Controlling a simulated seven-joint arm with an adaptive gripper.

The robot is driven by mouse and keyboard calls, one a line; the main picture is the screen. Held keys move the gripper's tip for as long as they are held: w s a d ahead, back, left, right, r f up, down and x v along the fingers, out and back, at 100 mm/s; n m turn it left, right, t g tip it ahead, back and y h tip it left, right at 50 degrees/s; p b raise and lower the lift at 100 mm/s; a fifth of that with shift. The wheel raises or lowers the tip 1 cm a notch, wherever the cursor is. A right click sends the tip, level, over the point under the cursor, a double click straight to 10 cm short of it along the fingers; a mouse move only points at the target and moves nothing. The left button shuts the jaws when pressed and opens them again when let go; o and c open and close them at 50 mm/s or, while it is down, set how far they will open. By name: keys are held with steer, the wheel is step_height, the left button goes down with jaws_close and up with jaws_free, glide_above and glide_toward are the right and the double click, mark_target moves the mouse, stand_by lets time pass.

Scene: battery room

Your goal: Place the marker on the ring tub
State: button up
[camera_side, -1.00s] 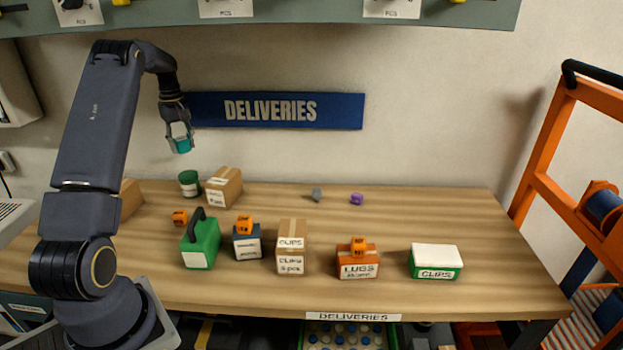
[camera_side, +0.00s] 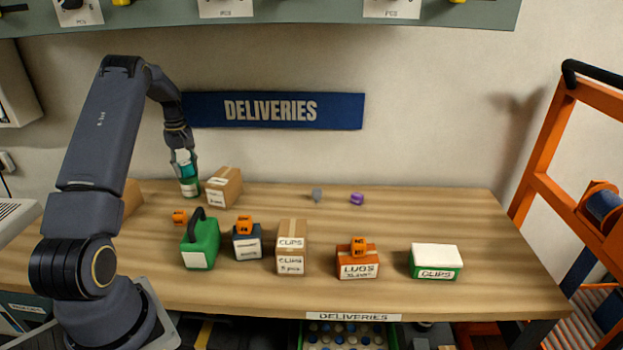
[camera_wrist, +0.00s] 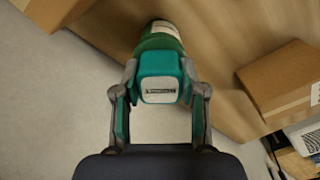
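My gripper (camera_side: 184,163) points down at the back left of the table, shut on a teal block with a small label (camera_side: 186,171), which I take to be the marker. In the wrist view the marker (camera_wrist: 159,78) sits between the two fingers (camera_wrist: 158,82). Its label is too small to read. The green round tub with a white label (camera_side: 190,189), which looks like the ring tub, stands directly below. The tub (camera_wrist: 160,38) also shows just past the marker in the wrist view. The marker hides the tub's top, and I cannot tell whether they touch.
A cardboard box (camera_side: 225,188) stands close to the right of the tub; it also shows in the wrist view (camera_wrist: 285,84). The table's back middle is mostly clear.

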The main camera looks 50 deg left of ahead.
mark_target(186, 163)
steer(key=o, duration=0.4)
step_height(186, 163, up, 8)
steer(key=shift+f, duration=0.1)
stand_by(0.4)
steer(key=shift+w+d, duration=0.1)
